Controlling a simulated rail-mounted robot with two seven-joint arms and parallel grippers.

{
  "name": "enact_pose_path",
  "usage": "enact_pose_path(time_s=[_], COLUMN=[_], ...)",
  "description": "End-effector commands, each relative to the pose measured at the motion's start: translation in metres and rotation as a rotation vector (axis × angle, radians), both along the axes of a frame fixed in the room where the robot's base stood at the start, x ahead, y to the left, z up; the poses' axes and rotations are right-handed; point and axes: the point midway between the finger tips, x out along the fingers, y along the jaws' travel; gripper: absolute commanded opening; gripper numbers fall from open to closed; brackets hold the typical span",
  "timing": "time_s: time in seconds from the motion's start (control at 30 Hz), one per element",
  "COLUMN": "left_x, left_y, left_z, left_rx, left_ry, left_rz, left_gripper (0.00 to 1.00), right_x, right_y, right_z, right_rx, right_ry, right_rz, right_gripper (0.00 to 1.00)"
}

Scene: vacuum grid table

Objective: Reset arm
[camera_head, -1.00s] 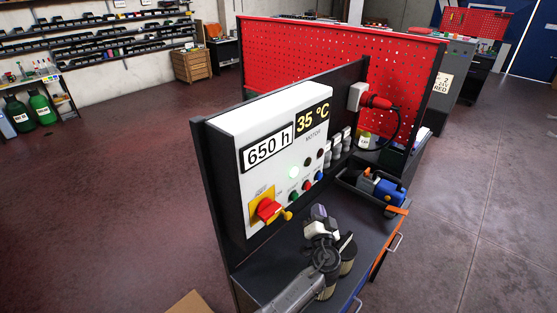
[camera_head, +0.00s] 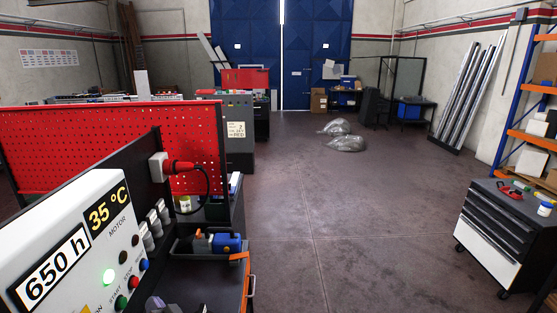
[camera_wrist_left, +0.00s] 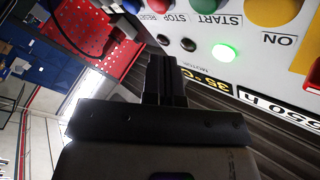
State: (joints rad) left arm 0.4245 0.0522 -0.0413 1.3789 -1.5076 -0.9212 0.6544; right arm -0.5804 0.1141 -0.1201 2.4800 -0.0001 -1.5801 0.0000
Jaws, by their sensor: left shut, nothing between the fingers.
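My left gripper (camera_wrist_left: 166,78) shows in the left wrist view with its dark fingers together and nothing between them. It is in front of the white control panel (camera_wrist_left: 270,30), which appears upside down there and seems apart from the fingers. The control panel (camera_head: 75,235) stands at lower left, reading 650 h and 35 °C, with a lit green lamp. Its lower part is cut off. My right gripper is not in view.
A red perforated board (camera_head: 120,140) stands behind the panel. A dark tray (camera_head: 210,246) with a blue and orange tool lies on the bench. A drawer cart (camera_head: 500,235) stands at right; the floor between is clear.

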Motion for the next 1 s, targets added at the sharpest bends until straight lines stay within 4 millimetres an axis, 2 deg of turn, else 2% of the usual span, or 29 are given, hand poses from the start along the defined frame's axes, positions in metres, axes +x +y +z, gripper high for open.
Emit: enact_pose_path(time_s=[0.07, 0.13, 0.27, 0.43, 0.53, 0.67, 0.7, 0.8, 0.9, 1.0], left_x=[-0.006, -0.013, -0.026, -0.041, -0.065, -0.123, -0.147, -0.201, -0.25, -0.293], left_y=[0.006, 0.011, 0.007, -0.023, -0.053, -0.102, -0.116, -0.14, -0.153, -0.155], left_z=[-0.007, -0.016, -0.009, 0.022, 0.026, 0.01, 0.002, -0.017, -0.038, -0.063], left_rx=[0.009, -0.058, -0.24, -0.504, -0.641, -0.789, -0.831, -0.908, -0.952, -0.978], left_ry=[0.078, 0.158, 0.225, 0.274, 0.332, 0.445, 0.48, 0.551, 0.619, 0.696], left_rz=[0.061, 0.11, 0.124, -0.019, -0.172, -0.404, -0.467, -0.575, -0.615, -0.589], left_gripper=[0.0, 0.0, 0.0, 0.0, 0.0, 0.0, 0.0, 0.0, 0.0, 0.0], right_x=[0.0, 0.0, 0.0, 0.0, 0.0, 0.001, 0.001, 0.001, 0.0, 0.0], right_y=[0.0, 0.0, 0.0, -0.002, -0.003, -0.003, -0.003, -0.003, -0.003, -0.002], right_z=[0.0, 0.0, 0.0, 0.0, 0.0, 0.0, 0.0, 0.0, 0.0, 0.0], right_rx=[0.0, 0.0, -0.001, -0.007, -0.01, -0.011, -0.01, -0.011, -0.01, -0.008], right_ry=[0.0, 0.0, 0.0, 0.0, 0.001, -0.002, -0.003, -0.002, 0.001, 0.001], right_rz=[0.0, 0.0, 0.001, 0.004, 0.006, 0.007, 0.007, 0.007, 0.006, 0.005], right_gripper=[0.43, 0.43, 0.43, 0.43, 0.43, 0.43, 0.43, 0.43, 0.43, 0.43])
